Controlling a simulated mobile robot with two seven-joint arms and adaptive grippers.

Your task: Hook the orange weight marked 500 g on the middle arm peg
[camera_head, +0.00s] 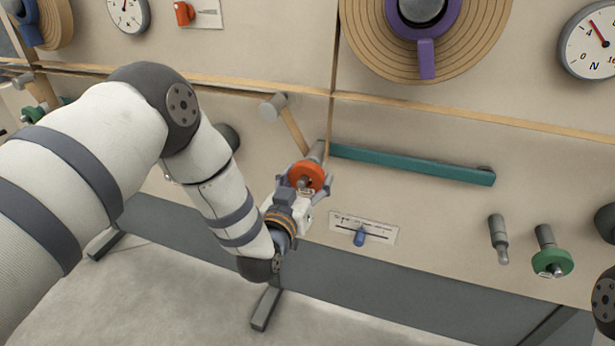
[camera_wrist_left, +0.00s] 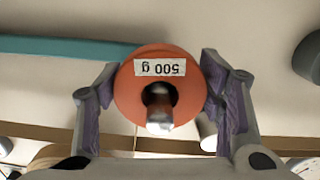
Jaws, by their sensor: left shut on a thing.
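The orange weight (camera_head: 307,173) is a thick disc near the middle of the head view. In the left wrist view the weight (camera_wrist_left: 128,98) bears a white label reading 500 g, upside down. My left gripper (camera_head: 306,187) is shut on it, with one finger on each side of the rim. A metallic peg tip (camera_wrist_left: 160,118) shows at the disc's centre, so the weight appears to be around a peg. A grey shaft (camera_head: 318,150) shows behind the weight in the head view. I cannot tell whether this is the middle arm peg.
A teal bar (camera_head: 410,165) runs right from behind the weight. A wooden rod with a grey end (camera_head: 273,107) juts out close above left. A slider plate (camera_head: 362,231) is below. At right are a bare grey peg (camera_head: 498,235) and a green weight (camera_head: 552,263) on another.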

